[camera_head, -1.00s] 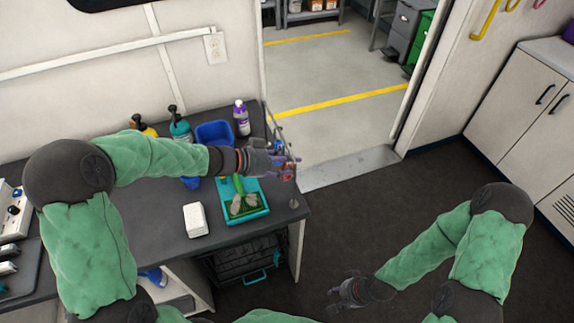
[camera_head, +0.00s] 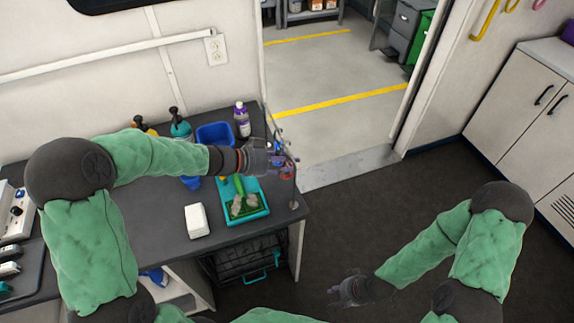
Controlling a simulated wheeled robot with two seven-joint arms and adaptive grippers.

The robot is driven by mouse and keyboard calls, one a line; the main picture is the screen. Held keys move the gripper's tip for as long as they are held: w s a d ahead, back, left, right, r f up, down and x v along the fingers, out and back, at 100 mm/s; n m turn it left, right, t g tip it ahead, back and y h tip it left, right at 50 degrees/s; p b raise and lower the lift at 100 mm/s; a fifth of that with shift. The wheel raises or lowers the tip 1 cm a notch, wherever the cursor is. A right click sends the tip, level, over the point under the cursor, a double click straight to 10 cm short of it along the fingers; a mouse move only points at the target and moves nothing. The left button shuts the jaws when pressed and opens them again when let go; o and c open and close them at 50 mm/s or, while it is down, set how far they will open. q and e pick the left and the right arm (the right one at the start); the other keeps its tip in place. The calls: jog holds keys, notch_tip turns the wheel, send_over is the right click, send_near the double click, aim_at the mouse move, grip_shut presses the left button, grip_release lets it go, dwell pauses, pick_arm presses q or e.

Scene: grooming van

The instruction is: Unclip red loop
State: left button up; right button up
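My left gripper (camera_head: 272,159) reaches across the dark grooming table (camera_head: 150,208) to the upright metal post (camera_head: 293,180) at its right edge. A small red piece (camera_head: 289,168), likely part of the red loop, shows at the fingertips beside the post. The gripper covers most of it, so I cannot tell whether the fingers are closed on it or how it is clipped. My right gripper (camera_head: 345,291) hangs low over the dark floor, far from the table, and its finger opening is too small to judge.
A teal tray (camera_head: 262,211) with a green-handled brush lies just below the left gripper. A white block (camera_head: 197,220), a blue bin (camera_head: 214,134), a purple bottle (camera_head: 242,119) and a teal bottle (camera_head: 180,127) stand on the table. The dark floor (camera_head: 400,215) to the right is open.

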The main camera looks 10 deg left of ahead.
pick_arm(q)
jog(key=shift+r+p, duration=0.55)
jog(key=shift+p, duration=0.1)
jog(key=shift+s+a+p, duration=0.65)
jog(key=shift+a+p, duration=0.05)
jog(key=shift+a, duration=0.25)
jog(key=shift+s+a+p, duration=0.6)
jog(key=shift+a+p, duration=0.1)
jog(key=shift+a, duration=0.2)
jog(key=shift+a, duration=0.1)
jog(key=p+v, duration=0.3)
jog(key=v, duration=0.1)
jog(key=shift+s+f, duration=0.15)
jog(key=shift+f, duration=0.15)
dwell(0.4)
